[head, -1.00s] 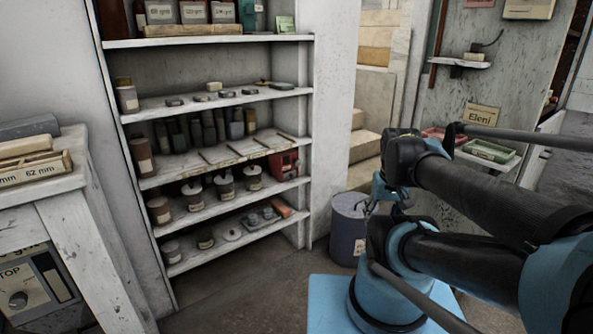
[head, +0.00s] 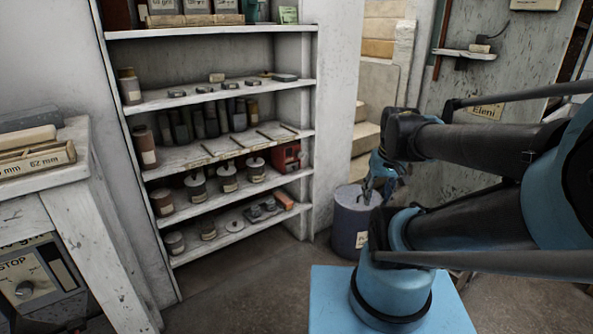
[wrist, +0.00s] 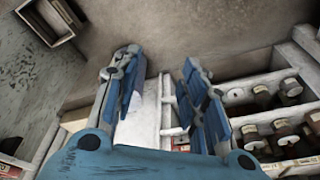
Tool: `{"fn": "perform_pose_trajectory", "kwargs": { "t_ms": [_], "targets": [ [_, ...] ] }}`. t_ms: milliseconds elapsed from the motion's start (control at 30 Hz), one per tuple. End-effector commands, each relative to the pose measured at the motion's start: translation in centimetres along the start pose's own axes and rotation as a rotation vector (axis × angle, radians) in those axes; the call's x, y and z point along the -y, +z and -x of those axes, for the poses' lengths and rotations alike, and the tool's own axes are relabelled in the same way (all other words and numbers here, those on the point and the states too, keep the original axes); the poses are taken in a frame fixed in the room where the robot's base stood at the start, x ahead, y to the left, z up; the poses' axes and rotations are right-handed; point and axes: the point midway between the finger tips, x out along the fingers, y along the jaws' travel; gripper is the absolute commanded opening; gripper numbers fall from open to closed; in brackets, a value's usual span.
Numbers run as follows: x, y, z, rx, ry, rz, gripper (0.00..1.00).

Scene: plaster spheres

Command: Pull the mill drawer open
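A small red box-like unit (head: 286,157), which may be the mill, stands at the right end of a middle shelf in the head view. It is small there, and I cannot make out its drawer clearly. My gripper (head: 372,190) hangs to the right of the shelf unit, apart from the red unit, and overlaps the grey drum in the picture. In the wrist view my gripper (wrist: 160,66) has its two blue fingers spread with an empty gap between them. I cannot pick out the red unit surely in the wrist view.
The white shelf unit (head: 310,100) holds jars, blocks and discs. A grey drum (head: 350,225) stands on the floor right of it. A worn white bench (head: 85,225) is at the left. Bare floor (head: 240,280) lies before the shelves.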

Motion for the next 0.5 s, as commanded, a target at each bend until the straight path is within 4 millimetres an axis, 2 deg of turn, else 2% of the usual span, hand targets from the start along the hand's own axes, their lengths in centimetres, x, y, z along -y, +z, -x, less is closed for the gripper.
{"fn": "perform_pose_trajectory", "kwargs": {
  "t_ms": [33, 500],
  "targets": [
    [0.3, -1.4, 0.2, -0.011, -0.011, 0.015, 0.39],
    [3.0, -13.1, -0.2, -0.122, -0.099, 0.165, 0.39]
  ]
}}
